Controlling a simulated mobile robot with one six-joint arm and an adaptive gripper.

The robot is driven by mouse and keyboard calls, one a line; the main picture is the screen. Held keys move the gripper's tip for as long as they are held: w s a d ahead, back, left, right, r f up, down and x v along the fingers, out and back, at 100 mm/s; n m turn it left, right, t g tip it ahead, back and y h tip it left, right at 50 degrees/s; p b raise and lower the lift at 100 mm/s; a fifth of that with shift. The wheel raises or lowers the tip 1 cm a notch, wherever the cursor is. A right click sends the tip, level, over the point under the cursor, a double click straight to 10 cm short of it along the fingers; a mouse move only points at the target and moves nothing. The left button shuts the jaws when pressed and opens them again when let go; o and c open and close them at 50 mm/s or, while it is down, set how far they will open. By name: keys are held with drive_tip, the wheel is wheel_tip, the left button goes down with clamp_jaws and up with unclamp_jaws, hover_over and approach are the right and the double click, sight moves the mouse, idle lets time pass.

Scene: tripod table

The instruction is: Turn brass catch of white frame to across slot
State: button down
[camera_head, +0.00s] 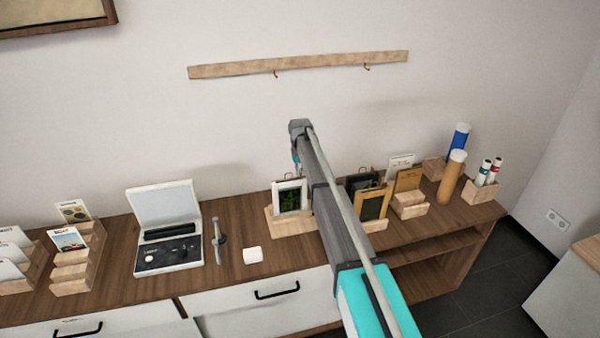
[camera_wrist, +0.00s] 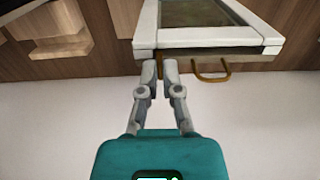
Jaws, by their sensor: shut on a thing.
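The white frame (camera_head: 276,197) with a green picture stands in a wooden holder on the sideboard, left of my arm. In the wrist view the white frame (camera_wrist: 205,38) fills the top right. My gripper (camera_wrist: 160,68) is at the frame's edge, its two fingers close together. A small piece of the brass catch (camera_wrist: 160,72) shows between the fingertips, and the gripper is shut on it. The fingers cover most of the catch, so I cannot tell how it lies to the slot. A brass hanging loop (camera_wrist: 212,76) sticks out beside the fingers.
Other frames, including a gold one (camera_head: 372,205), stand right of my arm. Tubes (camera_head: 452,176) stand farther right. An open white case (camera_head: 166,228) and a small white block (camera_head: 253,255) lie to the left. A hook rail (camera_head: 300,65) hangs on the wall above.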

idle(0.4)
drive_tip(key=c, duration=0.8)
unclamp_jaws()
drive_tip(key=shift+m, duration=0.3)
